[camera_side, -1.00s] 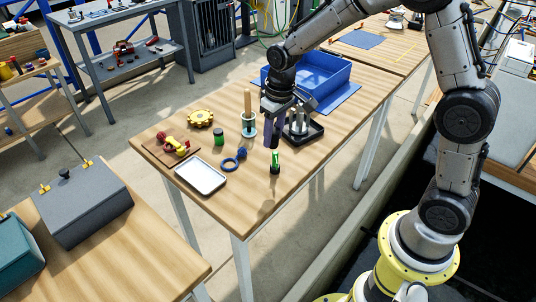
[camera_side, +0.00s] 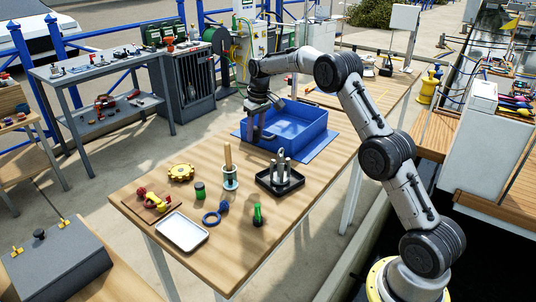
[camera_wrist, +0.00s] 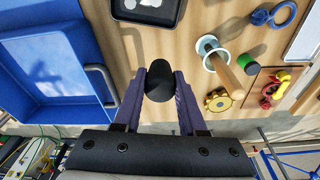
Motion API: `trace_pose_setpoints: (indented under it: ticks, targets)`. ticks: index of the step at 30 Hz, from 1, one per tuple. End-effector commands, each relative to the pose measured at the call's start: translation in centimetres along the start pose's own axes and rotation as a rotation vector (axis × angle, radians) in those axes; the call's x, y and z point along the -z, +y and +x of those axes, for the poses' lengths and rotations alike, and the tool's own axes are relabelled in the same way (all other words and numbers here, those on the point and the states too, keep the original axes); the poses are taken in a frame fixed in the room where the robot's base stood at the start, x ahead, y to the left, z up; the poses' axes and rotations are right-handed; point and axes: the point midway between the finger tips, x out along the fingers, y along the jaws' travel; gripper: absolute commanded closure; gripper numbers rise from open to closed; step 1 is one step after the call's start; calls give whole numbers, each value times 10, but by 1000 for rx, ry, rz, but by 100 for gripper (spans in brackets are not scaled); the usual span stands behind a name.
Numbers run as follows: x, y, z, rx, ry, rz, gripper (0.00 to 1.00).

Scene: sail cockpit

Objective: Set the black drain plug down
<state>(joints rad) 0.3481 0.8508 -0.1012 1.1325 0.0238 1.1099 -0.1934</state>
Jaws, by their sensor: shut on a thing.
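The black drain plug (camera_wrist: 157,82) is a dark, rounded piece held between the two purple fingers of my gripper (camera_wrist: 159,88) in the wrist view. In the side view my gripper (camera_side: 257,135) is at the near left corner of the blue tub (camera_side: 300,139), pointing down. The plug cannot be made out clearly there. In the wrist view the plug appears over the wooden table (camera_wrist: 125,60), just to the right of the tub. I cannot tell its exact height above the table.
A black tray (camera_side: 295,186) with grey posts stands nearer the front. A wooden handle on a stand (camera_side: 229,165), yellow gear (camera_side: 181,172), green cap (camera_side: 199,190), blue ring (camera_side: 212,218), green cylinder (camera_side: 257,214) and white tray (camera_side: 181,233) are also on the table.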

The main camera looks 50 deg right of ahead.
Motion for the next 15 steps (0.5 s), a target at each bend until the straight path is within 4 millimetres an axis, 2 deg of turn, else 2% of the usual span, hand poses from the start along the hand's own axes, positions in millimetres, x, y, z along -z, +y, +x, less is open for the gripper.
trace_pose_setpoints:
  ticks: [1, 3, 6, 11, 15]
  targets:
    - [2, 16, 9, -3, -3, 26, 100]
    - [2, 31, 19, -5, -8, 50, 100]
    - [-4, 43, 29, -5, -24, 70, 100]
    - [-10, 50, 48, -4, -34, 83, 100]
    - [-14, 49, 73, -4, -35, 83, 100]
